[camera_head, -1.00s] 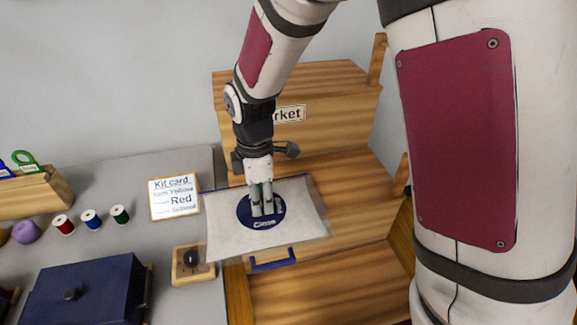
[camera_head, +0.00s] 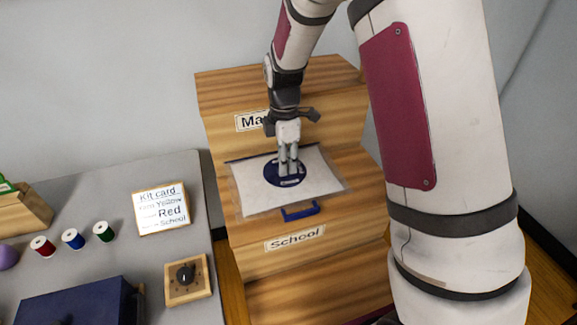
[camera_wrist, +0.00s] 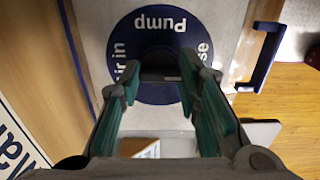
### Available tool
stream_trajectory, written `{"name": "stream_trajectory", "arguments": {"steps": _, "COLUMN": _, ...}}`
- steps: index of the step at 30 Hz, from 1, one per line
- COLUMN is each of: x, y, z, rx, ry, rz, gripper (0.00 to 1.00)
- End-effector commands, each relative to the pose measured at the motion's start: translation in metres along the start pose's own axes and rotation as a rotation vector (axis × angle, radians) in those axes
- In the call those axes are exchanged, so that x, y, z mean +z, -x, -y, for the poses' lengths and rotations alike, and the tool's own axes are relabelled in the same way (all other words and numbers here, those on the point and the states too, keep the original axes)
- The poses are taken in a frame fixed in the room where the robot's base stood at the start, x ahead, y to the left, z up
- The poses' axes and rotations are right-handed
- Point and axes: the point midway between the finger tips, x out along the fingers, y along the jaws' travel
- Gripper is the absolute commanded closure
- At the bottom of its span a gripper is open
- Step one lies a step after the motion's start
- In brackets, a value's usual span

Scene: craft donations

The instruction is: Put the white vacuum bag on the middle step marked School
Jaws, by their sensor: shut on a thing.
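The white vacuum bag (camera_head: 318,178) has a round dark blue label and a blue handle (camera_head: 301,211) at its front edge. It is over the middle wooden step (camera_head: 345,222), whose front carries the School sign (camera_head: 295,238). My gripper (camera_head: 288,172) points down at the blue label and is shut on the bag there. In the wrist view the fingers (camera_wrist: 165,80) close on a dark piece at the middle of the blue disc (camera_wrist: 125,35). I cannot tell whether the bag rests on the step or hangs just above it.
The top step with its partly hidden sign (camera_head: 250,121) rises behind. A lower step (camera_head: 310,300) lies in front. The grey table (camera_head: 105,205) at left holds the kit card (camera_head: 162,207), thread spools (camera_head: 73,239), a dial box (camera_head: 187,279) and a dark blue box (camera_head: 75,305).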

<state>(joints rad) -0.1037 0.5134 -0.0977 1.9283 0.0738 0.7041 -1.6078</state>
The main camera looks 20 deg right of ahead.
Motion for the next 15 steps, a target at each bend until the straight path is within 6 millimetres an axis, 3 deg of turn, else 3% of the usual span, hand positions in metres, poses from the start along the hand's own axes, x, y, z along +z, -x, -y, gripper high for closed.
{"name": "stream_trajectory", "arguments": {"steps": 8, "x": 0.013, "y": -0.007, "z": -0.009, "rx": -0.001, "ry": 0.001, "rz": 0.0, "gripper": 1.0}}
{"name": "stream_trajectory", "arguments": {"steps": 15, "x": 0.013, "y": -0.035, "z": -0.009, "rx": -0.001, "ry": 0.002, "rz": 0.0, "gripper": 1.0}}
